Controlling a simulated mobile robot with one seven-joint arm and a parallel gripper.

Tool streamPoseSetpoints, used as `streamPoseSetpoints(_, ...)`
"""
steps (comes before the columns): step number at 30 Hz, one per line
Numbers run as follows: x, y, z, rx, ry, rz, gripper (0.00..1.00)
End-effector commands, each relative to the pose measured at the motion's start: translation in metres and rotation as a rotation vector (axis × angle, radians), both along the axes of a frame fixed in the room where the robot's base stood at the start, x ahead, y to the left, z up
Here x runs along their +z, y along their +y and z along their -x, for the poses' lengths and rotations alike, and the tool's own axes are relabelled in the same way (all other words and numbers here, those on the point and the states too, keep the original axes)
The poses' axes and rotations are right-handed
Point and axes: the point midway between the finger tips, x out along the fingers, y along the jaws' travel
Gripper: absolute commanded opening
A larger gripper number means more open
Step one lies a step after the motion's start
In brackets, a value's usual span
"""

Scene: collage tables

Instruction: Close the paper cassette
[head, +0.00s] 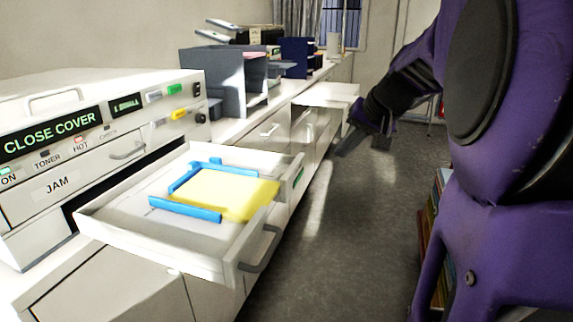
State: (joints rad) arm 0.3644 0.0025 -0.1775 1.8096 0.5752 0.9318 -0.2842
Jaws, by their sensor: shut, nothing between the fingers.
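The paper cassette (112,227) is a white drawer pulled far out of the printer (40,217) at the left. Yellow paper (238,193) lies in it between blue guides (185,208). A grey handle (262,250) is on the cassette's front face, which points to the right. A dark opening shows in the printer behind the cassette. My gripper (345,150) is beyond the cassette, up and to the right in the picture, over the aisle. Its fingers look shut and empty, and it is clear of the cassette.
Grey trays (215,83) and other office things stand on the long white counter behind the printer. Another white drawer (325,94) juts out near my gripper. The grey floor (350,235) in the aisle is clear. Books (432,225) stand low at the right.

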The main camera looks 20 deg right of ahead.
Motion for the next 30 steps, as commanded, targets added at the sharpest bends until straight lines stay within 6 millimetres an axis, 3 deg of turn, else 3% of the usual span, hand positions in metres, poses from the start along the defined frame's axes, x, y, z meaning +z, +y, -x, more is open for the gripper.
streamPoseSetpoints(7,-0.018,0.004,-0.009,-0.001,0.008,-0.005,0.00)
streamPoseSetpoints(19,-0.085,0.017,-0.058,-0.001,0.008,-0.005,0.00)
streamPoseSetpoints(24,-0.079,0.039,-0.072,0.001,0.004,-0.002,0.00)
streamPoseSetpoints(30,-0.080,0.048,-0.079,-0.002,0.004,-0.003,0.00)
